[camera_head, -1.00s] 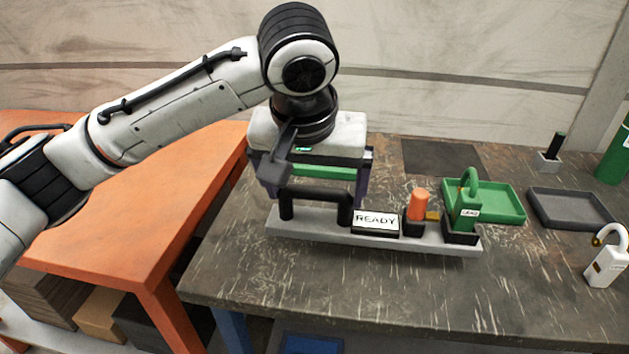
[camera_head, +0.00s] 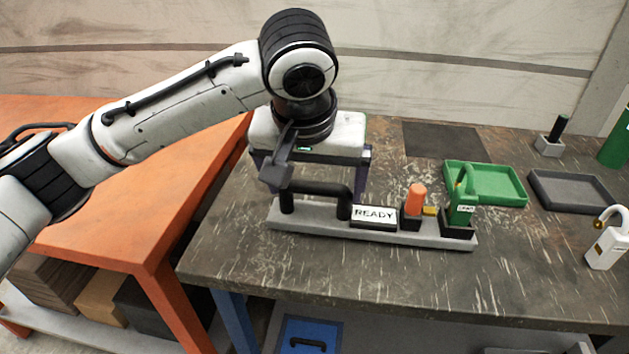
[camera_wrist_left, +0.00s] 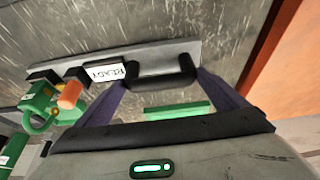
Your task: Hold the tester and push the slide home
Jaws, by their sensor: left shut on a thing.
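The tester is a long grey bar (camera_head: 410,237) with a black handle (camera_head: 325,188) at its left end, a READY plate (camera_head: 374,214) beside it, an orange knob (camera_head: 416,198) on a black block and a green padlock (camera_head: 463,200) at the right end. My left gripper (camera_head: 310,185) comes down over the handle and is shut on it. In the left wrist view its two purple fingers (camera_wrist_left: 162,88) stand at the two ends of the handle (camera_wrist_left: 160,72). Whether the bar touches the table is unclear. My right gripper is out of view.
A green tray (camera_head: 520,201) and a grey tray (camera_head: 536,188) stand behind and right of the tester. A white padlock (camera_head: 606,252) stands at the far right. A dark mat (camera_head: 440,140) lies at the back. The table front is clear. An orange table (camera_head: 170,150) is at left.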

